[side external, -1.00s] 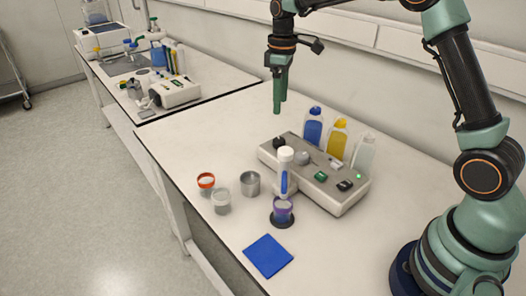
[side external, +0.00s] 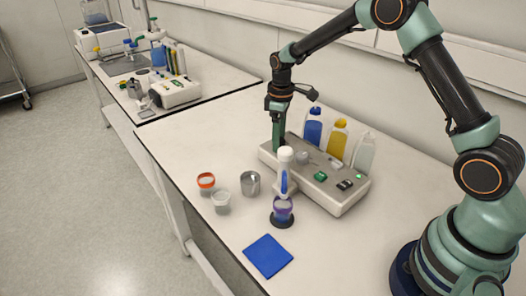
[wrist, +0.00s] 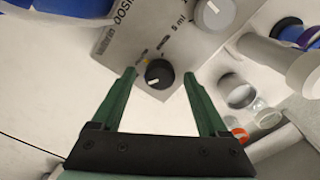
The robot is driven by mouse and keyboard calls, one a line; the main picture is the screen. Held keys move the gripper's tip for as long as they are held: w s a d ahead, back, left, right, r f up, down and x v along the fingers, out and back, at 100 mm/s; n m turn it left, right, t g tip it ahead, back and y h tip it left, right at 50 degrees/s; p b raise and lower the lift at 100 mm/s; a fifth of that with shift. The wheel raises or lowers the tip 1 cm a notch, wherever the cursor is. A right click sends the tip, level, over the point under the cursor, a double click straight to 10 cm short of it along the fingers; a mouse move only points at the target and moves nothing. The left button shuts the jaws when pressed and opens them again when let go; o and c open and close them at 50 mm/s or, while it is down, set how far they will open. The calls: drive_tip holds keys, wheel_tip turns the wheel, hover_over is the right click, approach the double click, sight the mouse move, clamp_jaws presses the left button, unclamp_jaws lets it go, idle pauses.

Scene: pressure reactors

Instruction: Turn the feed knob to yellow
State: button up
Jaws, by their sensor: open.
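A small black knob (wrist: 159,74) with a light pointer line sits near the end of the grey dosing console (side external: 330,199). I take it to be the feed knob. A small yellow mark (wrist: 147,62) lies on the panel beside it. In the wrist view the pointer line is on the knob's lower left side and does not face the yellow mark. My gripper (side external: 279,146) is open, pointing down at the console's far left end. In the wrist view its green fingertips are on either side of the knob, apart from it. The gripper hides the knob in the side view.
A larger grey knob (side external: 302,157) sits beside it on the panel. Blue (side external: 313,128), yellow (side external: 338,141) and clear (side external: 364,153) bottles stand behind the console. A white-blue dispenser (side external: 285,172) stands in front, with a metal cup (side external: 250,183) and small jars (side external: 206,182) to the left.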

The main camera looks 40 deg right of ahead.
clamp_jaws()
drive_tip(key=m, duration=0.5)
drive_tip(key=shift+r+m, duration=0.1)
drive_tip(key=shift+m, duration=0.2)
drive_tip(key=m, duration=0.6)
drive_tip(key=shift+w, duration=0.1)
idle(0.5)
unclamp_jaws()
